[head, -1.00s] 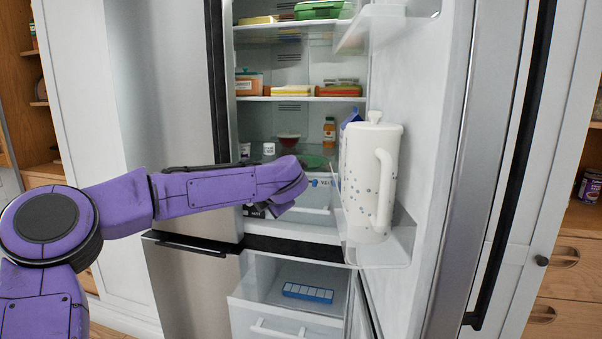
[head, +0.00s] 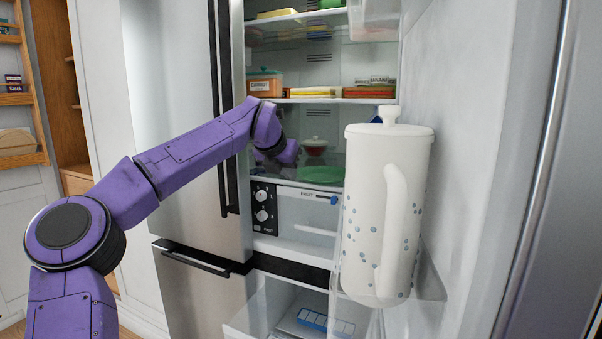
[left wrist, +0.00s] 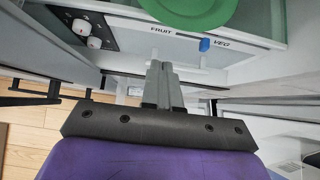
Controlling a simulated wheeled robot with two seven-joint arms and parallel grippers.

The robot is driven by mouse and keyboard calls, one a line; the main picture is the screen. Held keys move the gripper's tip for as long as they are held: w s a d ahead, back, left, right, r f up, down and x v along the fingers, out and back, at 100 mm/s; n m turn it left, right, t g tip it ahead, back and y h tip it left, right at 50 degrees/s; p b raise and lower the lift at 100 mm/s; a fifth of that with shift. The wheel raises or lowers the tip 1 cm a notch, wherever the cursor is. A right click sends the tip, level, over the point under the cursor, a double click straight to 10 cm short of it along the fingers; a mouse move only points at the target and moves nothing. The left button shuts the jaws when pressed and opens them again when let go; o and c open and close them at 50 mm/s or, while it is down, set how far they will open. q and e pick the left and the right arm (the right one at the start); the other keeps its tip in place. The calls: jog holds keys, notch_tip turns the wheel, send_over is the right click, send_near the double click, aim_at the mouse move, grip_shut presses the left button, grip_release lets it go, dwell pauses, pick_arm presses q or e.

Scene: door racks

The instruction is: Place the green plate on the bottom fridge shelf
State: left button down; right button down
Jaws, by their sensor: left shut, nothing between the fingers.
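The green plate (head: 320,174) lies on the bottom fridge shelf (head: 290,183), above the drawer marked FRUIT. It also shows at the top of the left wrist view (left wrist: 190,10), cut off by the picture edge. My left arm reaches into the open fridge, its purple wrist just left of the plate. In the left wrist view the fingers of my left gripper (left wrist: 160,75) are shut together with nothing between them, apart from the plate and in front of the drawer. In the head view the fingertips cannot be made out. My right gripper is not in view.
A white dotted pitcher (head: 385,215) stands in the open right door's rack, close right of the shelf opening. A bowl (head: 315,146) sits behind the plate. Food containers (head: 264,83) fill the shelf above. A lower drawer (head: 270,315) stands pulled out.

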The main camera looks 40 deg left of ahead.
pick_arm(q)
jog(key=w+a+f+p, duration=0.2)
jog(key=w+f, duration=0.1)
jog(key=w, duration=0.3)
jog(key=shift+w, duration=0.3)
jog(key=shift+a, duration=0.1)
